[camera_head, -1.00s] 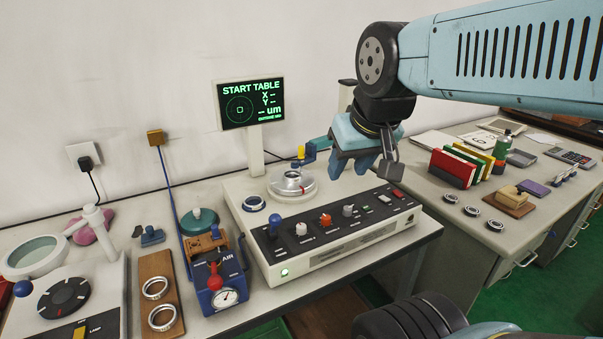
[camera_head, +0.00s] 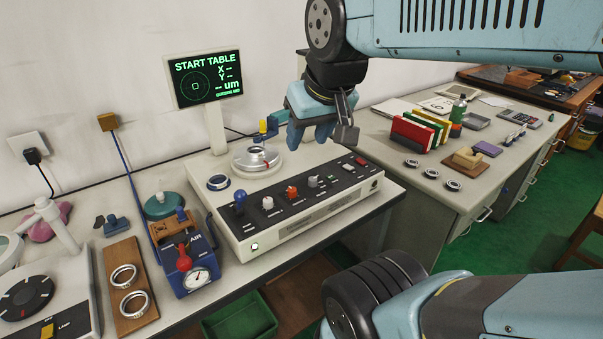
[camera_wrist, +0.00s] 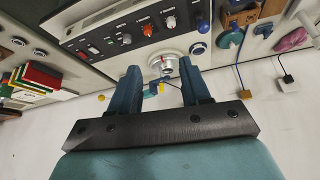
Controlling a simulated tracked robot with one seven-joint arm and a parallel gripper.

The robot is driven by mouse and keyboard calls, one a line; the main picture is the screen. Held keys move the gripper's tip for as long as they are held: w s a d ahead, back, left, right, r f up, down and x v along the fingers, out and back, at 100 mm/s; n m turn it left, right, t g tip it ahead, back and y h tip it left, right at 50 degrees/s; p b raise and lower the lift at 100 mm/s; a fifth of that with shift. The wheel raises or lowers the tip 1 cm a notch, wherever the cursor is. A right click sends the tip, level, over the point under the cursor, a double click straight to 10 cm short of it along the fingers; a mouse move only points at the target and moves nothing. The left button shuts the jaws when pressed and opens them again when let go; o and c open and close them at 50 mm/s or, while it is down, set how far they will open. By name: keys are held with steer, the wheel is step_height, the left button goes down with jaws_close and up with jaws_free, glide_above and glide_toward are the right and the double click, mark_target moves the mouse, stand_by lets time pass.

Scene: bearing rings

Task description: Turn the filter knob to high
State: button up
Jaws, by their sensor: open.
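The grey control box (camera_head: 300,215) has a sloping black panel with a row of knobs: blue-topped (camera_head: 239,200), white (camera_head: 267,203), orange (camera_head: 292,192) and grey (camera_head: 313,181). The label text is too small to read surely, so I cannot tell which is the filter knob or its setting. The grey knob also shows in the wrist view (camera_wrist: 126,39). My gripper (camera_head: 322,136) is above the box's rear right part, apart from the knobs. In the wrist view, its two fingers (camera_wrist: 160,66) are apart with nothing between them.
A round metal stage (camera_head: 256,159) sits on the box, with a blue and yellow part behind it. A screen (camera_head: 206,78) stands at the back. Left are an air gauge unit (camera_head: 185,255) and rings on a wooden board (camera_head: 128,285). A second desk is right.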

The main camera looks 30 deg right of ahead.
steer(key=shift+o, duration=0.5)
steer(key=shift+w, duration=0.15)
steer(key=m+g, duration=0.1)
steer(key=g, duration=0.5)
glide_above(312, 179)
step_height(312, 179, down, 12)
step_height(312, 179, down, 13)
steer(key=shift+w+d+f, duration=0.1)
steer(key=shift+c, duration=0.4)
jaws_close()
